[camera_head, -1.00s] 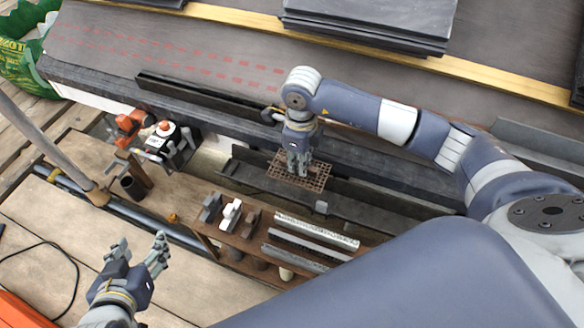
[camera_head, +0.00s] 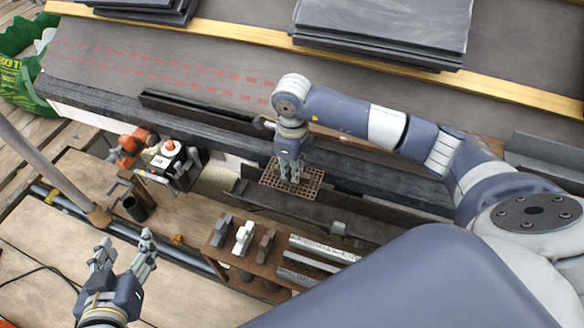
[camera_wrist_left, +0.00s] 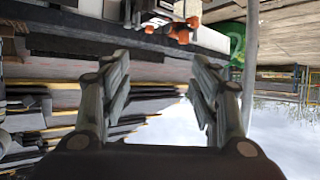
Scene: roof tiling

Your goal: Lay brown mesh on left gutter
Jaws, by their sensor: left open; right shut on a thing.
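The brown mesh (camera_head: 291,183) is a flat, rectangular grid in the head view. My right gripper (camera_head: 290,172) is shut on it from above, fingers pointing down. The mesh appears over the left end of a dark channel (camera_head: 320,217); whether it touches it, I cannot tell. Another long dark gutter piece (camera_head: 200,111) lies along the roof's lower edge, to the left of the mesh. My left gripper (camera_head: 125,248) is open and empty over the wooden deck, well left of the mesh. Its open fingers also show in the left wrist view (camera_wrist_left: 160,75).
A small table (camera_head: 222,255) holds several small blocks and strips below the mesh. An orange tool (camera_head: 132,147) and a black-and-white device (camera_head: 174,163) stand left. Stacked slates (camera_head: 380,30) lie on the roof. A grey pole (camera_head: 50,165) crosses at left.

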